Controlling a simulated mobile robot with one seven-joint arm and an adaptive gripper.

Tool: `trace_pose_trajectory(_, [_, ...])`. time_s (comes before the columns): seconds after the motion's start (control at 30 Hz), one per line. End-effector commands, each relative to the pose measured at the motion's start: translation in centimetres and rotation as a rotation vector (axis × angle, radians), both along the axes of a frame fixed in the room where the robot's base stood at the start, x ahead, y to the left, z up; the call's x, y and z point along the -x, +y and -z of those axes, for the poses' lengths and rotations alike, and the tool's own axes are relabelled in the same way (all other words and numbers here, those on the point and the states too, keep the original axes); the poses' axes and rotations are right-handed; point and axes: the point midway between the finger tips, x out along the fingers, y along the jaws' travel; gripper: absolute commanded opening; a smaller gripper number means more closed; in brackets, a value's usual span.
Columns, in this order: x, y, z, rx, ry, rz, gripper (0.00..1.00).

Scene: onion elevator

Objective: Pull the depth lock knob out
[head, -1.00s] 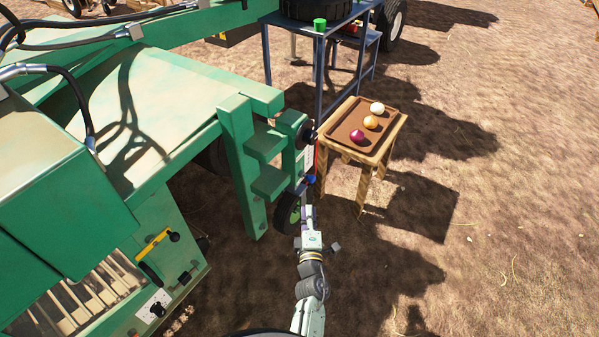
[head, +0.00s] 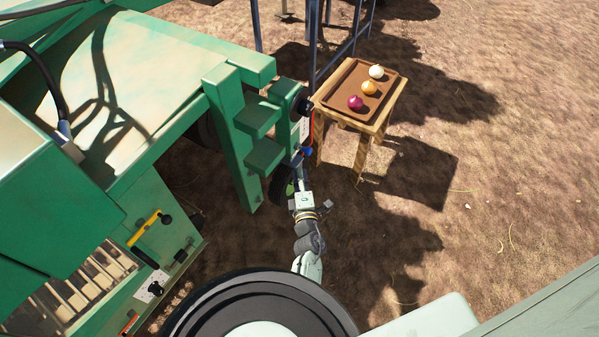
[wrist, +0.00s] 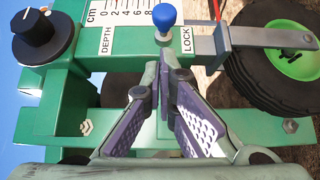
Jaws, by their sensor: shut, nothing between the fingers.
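The depth lock knob is a blue ball-topped knob (wrist: 164,15) on a metal stem, at the top centre of the wrist view. It sits between the printed words DEPTH and LOCK, next to a cm scale (wrist: 122,12). In the head view the blue knob (head: 308,152) is small, at the machine's corner. My gripper (wrist: 168,62) is shut and empty, its fingertips together just below the knob's stem in the wrist view. I cannot tell whether they touch the stem. In the head view my gripper (head: 302,172) is just below the knob, and its fingertips are hard to make out.
A black dial (wrist: 38,36) is left of the scale. A metal bar (wrist: 262,38) and a tyre with a green hub (wrist: 296,62) are on the right. A wooden table (head: 380,122) with an onion tray is behind. Open ground lies right.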

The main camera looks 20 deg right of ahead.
Motion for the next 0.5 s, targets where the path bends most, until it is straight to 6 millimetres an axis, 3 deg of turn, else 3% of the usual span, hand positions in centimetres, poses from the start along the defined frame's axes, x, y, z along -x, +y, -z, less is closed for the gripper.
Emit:
trace_pose_trajectory(0.3, [-5.6, -1.4, 0.1, 0.0, -0.002, 0.0, 0.0])
trace_pose_trajectory(0.5, [-7.3, -1.7, 0.0, -0.001, 0.0, 0.001, 0.0])
